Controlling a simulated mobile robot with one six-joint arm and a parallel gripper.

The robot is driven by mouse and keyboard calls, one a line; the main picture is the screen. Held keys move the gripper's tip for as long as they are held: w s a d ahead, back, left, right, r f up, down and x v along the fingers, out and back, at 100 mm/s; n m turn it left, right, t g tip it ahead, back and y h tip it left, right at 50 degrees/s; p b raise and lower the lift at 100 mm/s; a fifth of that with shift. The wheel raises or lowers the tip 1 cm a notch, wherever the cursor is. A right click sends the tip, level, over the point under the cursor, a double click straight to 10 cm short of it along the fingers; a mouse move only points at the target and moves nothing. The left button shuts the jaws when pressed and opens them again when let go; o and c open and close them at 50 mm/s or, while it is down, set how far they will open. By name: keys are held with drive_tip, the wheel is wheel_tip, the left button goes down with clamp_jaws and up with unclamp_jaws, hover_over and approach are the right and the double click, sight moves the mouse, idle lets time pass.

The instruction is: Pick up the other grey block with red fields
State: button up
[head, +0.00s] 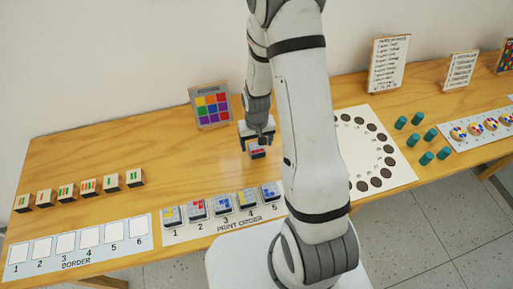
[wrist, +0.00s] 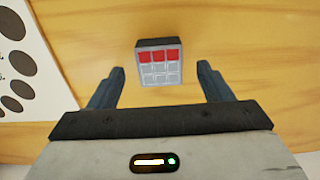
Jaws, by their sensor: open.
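A grey block with red fields (head: 258,153) stands alone on the table behind the print order strip. In the wrist view the block (wrist: 160,72) shows a top row of red fields above grey fields. My open gripper (head: 257,139) is over it in the head view. In the wrist view the fingertips of my gripper (wrist: 160,69) are on either side of the block, with a gap on each side. I cannot tell the exact height. Another grey block with red fields (head: 196,208) sits at place 2 of the print order strip (head: 176,236).
Other blocks with yellow or blue fields, such as the one at place 3 (head: 221,203), fill the strip. Striped wooden blocks (head: 134,177) stand left behind the border strip (head: 103,239). A colour grid card (head: 210,105) stands behind; a sheet with dark circles (head: 381,125) lies right.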

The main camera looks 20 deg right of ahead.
drive_tip(key=shift+f, duration=0.9)
drive_tip(key=shift+c, duration=0.5)
drive_tip(key=c, duration=1)
drive_tip(key=shift+r, duration=0.1)
